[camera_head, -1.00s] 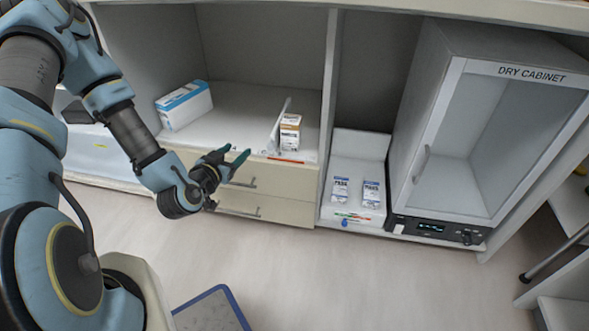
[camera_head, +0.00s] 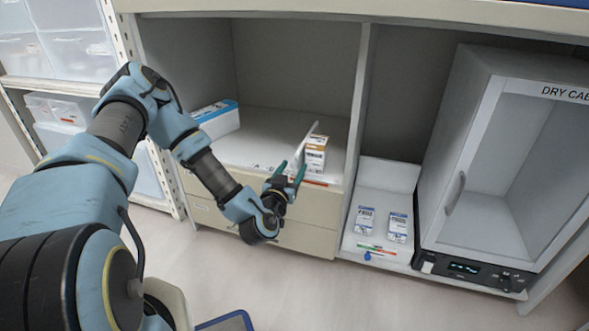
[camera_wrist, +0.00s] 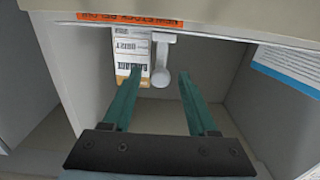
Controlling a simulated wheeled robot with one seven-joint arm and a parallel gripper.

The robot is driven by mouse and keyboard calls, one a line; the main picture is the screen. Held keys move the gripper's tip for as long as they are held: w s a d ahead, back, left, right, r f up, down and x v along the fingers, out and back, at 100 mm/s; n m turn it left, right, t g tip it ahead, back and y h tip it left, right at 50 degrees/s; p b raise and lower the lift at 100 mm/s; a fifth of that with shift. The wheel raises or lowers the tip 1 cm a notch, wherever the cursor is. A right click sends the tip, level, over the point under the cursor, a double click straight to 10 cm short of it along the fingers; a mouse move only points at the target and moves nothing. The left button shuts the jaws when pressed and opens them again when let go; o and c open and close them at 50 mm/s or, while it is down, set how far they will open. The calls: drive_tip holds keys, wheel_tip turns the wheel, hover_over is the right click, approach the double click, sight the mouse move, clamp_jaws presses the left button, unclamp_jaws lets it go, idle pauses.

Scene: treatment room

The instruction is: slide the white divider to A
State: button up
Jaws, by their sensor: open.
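The white divider (camera_head: 306,138) stands upright on the shelf of the left bay, just left of an orange-and-white box (camera_head: 315,154). A letter A marking (camera_head: 256,166) is on the shelf's front edge, left of the divider. My gripper (camera_head: 292,170) is open at the front edge, its green fingers pointing into the bay. I cannot tell whether either finger touches the divider.
A blue-and-white box (camera_head: 218,120) lies at the shelf's left, with bare shelf between it and the divider. An orange label (camera_wrist: 130,19) is on the shelf edge. Right are a bay with two small boxes (camera_head: 364,219) and the dry cabinet (camera_head: 505,170). Drawers (camera_head: 305,237) sit below.

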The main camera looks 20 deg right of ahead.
drive_tip(key=shift+x, duration=0.9)
clamp_jaws()
idle(0.9)
